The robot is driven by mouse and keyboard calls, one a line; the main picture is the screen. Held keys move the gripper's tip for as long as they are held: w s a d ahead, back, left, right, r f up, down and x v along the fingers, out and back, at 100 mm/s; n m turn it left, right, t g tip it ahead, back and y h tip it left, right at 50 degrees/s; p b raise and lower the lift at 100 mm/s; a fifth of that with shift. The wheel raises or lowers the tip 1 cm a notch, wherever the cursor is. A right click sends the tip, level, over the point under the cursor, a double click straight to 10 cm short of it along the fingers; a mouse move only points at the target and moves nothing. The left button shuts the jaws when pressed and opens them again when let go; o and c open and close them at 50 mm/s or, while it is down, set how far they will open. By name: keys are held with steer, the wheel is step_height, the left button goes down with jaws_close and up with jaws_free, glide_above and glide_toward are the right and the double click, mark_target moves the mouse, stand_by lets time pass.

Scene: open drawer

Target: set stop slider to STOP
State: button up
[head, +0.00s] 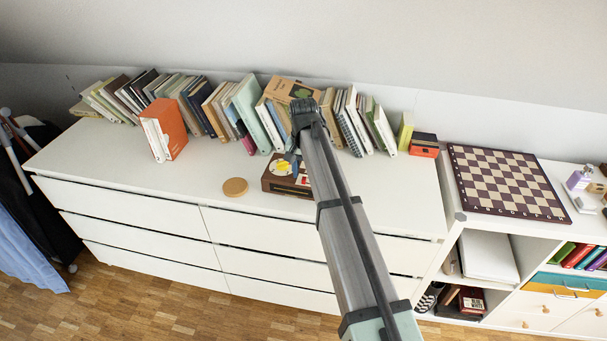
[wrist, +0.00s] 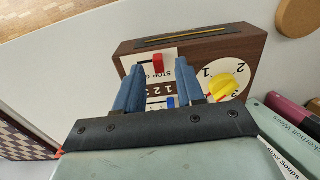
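The dark wooden control box (head: 277,187) lies on the white dresser, partly hidden behind my arm in the head view. In the wrist view, the box (wrist: 240,43) shows a white panel with STOP lettering and a red slider (wrist: 158,62). Which end of its track the slider is at is hard to tell. My gripper (wrist: 160,72) is open, its two blue fingers apart over the box with the red slider showing between and just beyond their tips. A blue slider (wrist: 170,102) and a yellow knob (wrist: 222,88) on a numbered dial also show. Contact cannot be told.
A row of books (head: 215,105) stands along the back of the dresser (head: 380,205), close behind the box. An orange-covered book (head: 172,130) and a round cork disc (head: 235,187) are to the left. A chessboard (head: 505,181) lies at right.

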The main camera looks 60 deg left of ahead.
mark_target(303, 178)
step_height(303, 178, up, 12)
stand_by(0.5)
steer(key=shift+r, duration=0.1)
steer(key=w+d+f+m+g+h, duration=0.1)
steer(key=w+d+f, duration=0.3)
steer(key=d+f, duration=1.15)
steer(key=w+d+f+m+g+h, duration=0.1)
steer(key=w+d+f, duration=0.2)
steer(key=d+f, duration=1.25)
steer(key=w+d+f+m+g+h, duration=0.1)
steer(key=w+d+f, duration=0.3)
steer(key=d+f, duration=1.15)
steer(key=s+d+f+m+g+y, duration=0.1)
steer(key=s+d+f, duration=0.25)
steer(key=d, duration=0.55)
steer(key=s+d+f+m+g, duration=0.1)
steer(key=s+d+f, duration=0.3)
steer(key=d, duration=0.5)
steer(key=s+d+f+m+g+y, duration=0.1)
steer(key=s+d+f+m, duration=0.1)
steer(key=s+d, duration=0.5)
steer(key=s+d+f+m+y, duration=0.1)
steer(key=s+d+f, duration=0.1)
steer(key=s+d, duration=0.6)
steer(key=shift+s+f+m+g, duration=0.25)
steer(key=shift+m+g, duration=0.05)
steer(key=shift+g, duration=0.1)
